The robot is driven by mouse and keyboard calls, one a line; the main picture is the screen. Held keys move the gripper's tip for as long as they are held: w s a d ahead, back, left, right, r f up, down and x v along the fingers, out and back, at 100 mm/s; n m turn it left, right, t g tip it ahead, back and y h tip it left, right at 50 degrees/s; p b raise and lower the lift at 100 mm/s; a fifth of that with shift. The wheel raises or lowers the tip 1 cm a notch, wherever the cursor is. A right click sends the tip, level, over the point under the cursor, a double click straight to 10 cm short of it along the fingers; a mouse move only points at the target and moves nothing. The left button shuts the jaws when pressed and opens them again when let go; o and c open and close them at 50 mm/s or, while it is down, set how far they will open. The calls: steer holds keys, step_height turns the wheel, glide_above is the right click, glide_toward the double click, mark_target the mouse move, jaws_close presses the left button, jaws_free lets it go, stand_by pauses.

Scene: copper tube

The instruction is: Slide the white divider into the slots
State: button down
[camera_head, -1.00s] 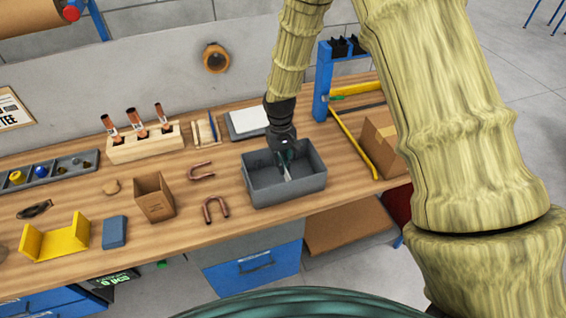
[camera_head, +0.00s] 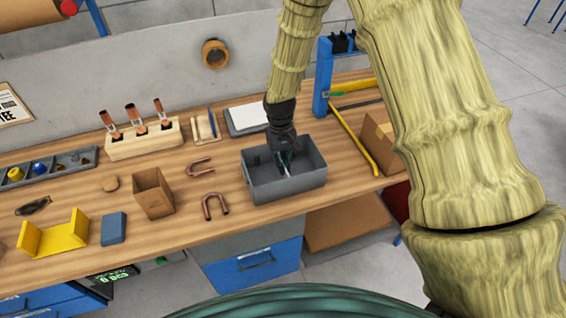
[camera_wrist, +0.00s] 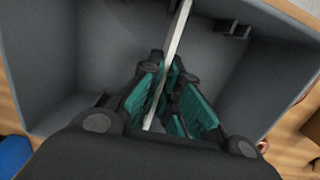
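The white divider (camera_wrist: 174,45) is a thin strip standing on edge inside the grey bin (camera_wrist: 50,70), running from the bin's far wall toward my gripper. My gripper (camera_wrist: 172,108) reaches down into the bin, its teal-padded fingers on either side of the divider. The fingers look parted, with a dark gap between the divider and the right finger. A dark slot bracket (camera_wrist: 232,30) shows on the far wall; whether the divider sits in slots is hidden. In the head view, the grey bin (camera_head: 290,188) stands near the bench's front edge with my gripper (camera_head: 284,160) in it.
Two bent copper tubes (camera_head: 214,205) lie left of the bin. A white-topped tray (camera_head: 247,117) lies behind the bin. A blue frame (camera_head: 323,80) stands at right.

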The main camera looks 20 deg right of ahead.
steer(key=shift+f+b, duration=0.5)
steer(key=shift+f, duration=0.6)
steer(key=c, duration=1.6)
jaws_free()
steer(key=shift+o, duration=0.2)
steer(key=r, duration=0.4)
steer(key=w+r, duration=0.1)
steer(key=r, duration=0.7)
steer(key=shift+w, duration=0.15)
steer(key=shift+f, duration=0.1)
